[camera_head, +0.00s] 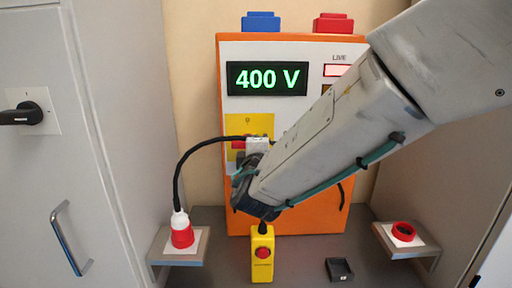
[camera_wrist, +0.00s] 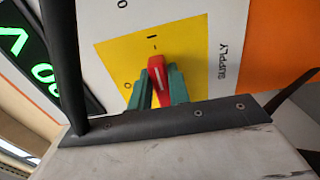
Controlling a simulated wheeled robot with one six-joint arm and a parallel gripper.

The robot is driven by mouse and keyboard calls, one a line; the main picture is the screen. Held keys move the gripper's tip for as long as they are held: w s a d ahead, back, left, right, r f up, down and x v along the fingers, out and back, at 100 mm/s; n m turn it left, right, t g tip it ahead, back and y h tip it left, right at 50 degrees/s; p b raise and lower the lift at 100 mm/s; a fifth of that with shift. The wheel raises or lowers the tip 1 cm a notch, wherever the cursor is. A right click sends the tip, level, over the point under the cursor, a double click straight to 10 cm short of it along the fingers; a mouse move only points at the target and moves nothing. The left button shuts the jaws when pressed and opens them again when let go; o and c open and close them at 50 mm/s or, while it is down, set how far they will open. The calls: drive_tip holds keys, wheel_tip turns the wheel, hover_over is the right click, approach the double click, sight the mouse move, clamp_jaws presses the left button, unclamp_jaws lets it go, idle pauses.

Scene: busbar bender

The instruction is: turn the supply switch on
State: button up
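The supply switch has a red handle with a white line (camera_wrist: 157,75) on a yellow plate (camera_wrist: 115,55). In the wrist view the handle points up to the "I" mark; the "O" mark is to its left. My gripper (camera_wrist: 159,88) has its green fingers on both sides of the handle, apparently closed on it. In the head view my gripper (camera_head: 256,160) covers much of the yellow plate (camera_head: 236,123), and only a bit of red handle (camera_head: 238,144) shows. The display (camera_head: 267,78) reads 400 V in green. The LIVE lamp (camera_head: 336,71) looks bright pinkish white with a red border.
The orange cabinet (camera_head: 290,220) stands at the back. A black cable runs to a red-and-white plug (camera_head: 182,232) on the left shelf. A yellow button box (camera_head: 262,258) is in front, and a red ring (camera_head: 403,231) is on the right shelf. A grey cabinet (camera_head: 60,170) is at left.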

drive_tip(key=o, duration=0.4)
drive_tip(key=s, duration=0.7)
drive_tip(key=shift+s+a, duration=0.15)
drive_tip(key=shift+s, duration=0.25)
